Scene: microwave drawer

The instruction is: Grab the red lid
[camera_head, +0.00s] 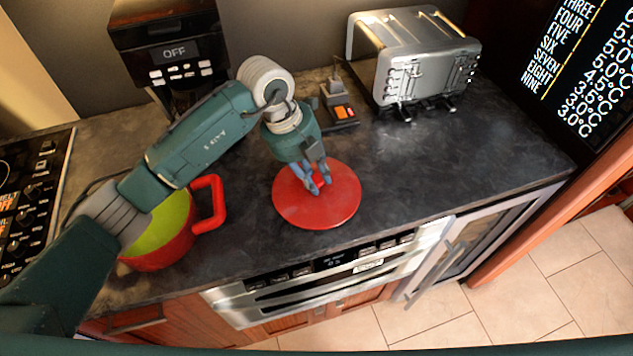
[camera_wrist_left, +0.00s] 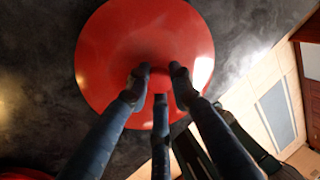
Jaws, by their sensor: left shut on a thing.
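The red lid (camera_head: 335,207) is a round flat disc on the dark countertop, right of the red pot. In the left wrist view the red lid (camera_wrist_left: 120,55) fills the upper middle. My left gripper (camera_head: 318,186) points down over the middle of the lid with its fingers shut on it. I cannot tell whether the lid touches the counter. The red pot (camera_head: 165,252), green inside with a red handle, is partly hidden behind my left arm. My right gripper does not show.
A metal toaster (camera_head: 412,62) stands at the back right. A coffee machine (camera_head: 170,50) with an OFF display is at the back left. A small device with orange buttons (camera_head: 341,108) lies between them. The counter right of the lid (camera_head: 450,160) is clear. The microwave drawer (camera_head: 340,268) is below the front edge.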

